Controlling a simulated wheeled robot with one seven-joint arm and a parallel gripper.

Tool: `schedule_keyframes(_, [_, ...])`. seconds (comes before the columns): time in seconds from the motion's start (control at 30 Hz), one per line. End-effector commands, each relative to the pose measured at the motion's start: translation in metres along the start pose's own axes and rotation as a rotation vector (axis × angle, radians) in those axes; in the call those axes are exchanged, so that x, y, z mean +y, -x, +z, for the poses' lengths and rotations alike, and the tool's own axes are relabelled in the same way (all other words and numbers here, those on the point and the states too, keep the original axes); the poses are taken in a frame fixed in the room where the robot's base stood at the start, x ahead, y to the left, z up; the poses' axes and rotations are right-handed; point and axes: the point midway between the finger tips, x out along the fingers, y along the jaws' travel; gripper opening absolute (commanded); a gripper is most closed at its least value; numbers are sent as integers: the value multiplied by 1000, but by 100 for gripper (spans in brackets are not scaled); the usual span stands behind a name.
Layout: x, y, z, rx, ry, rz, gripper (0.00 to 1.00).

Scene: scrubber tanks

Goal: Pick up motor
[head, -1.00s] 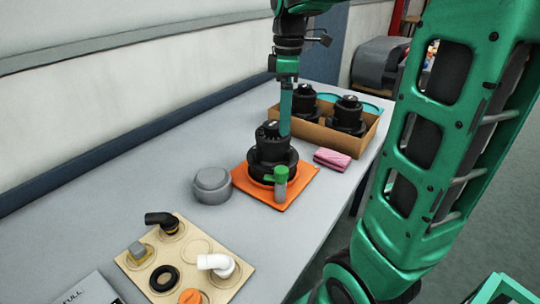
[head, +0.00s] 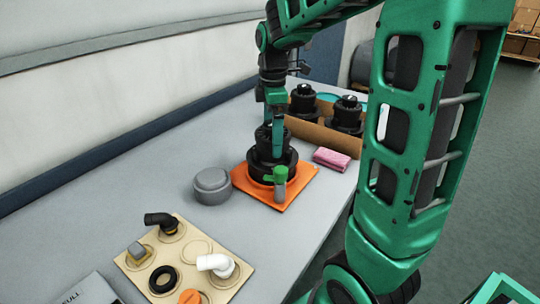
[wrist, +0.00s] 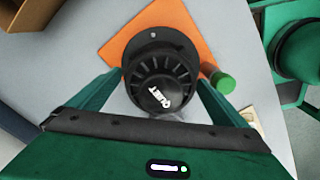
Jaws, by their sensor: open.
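A black motor (head: 268,165) with a ribbed round cap stands upright on an orange mat (head: 299,190) on the table. In the wrist view the motor (wrist: 160,80) shows from above, with the word "QUIET" on its cap. My gripper (head: 276,145) is over the motor. In the wrist view its two green fingers stand apart, one on each side of the cap. The fingers are open; I cannot tell whether either touches the motor. A small green-capped grey part (head: 280,180) stands at the motor's front right.
A cardboard box (head: 312,131) behind holds two more black motors (head: 347,112). A pink cloth (head: 332,158) lies right of the mat. A grey round lid (head: 212,184) stands left. A beige board (head: 190,250) with fittings lies in front.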

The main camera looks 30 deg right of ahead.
Motion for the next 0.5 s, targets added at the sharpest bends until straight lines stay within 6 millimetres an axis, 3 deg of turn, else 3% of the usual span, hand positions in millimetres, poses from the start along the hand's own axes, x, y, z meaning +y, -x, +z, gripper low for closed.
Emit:
schedule_keyframes(0.17, [0,-19,0,-1,-1,-3,97])
schedule_keyframes(0.43, [0,-21,0,0,-1,0,97])
schedule_keyframes(0.5, [0,-21,0,0,-1,0,81])
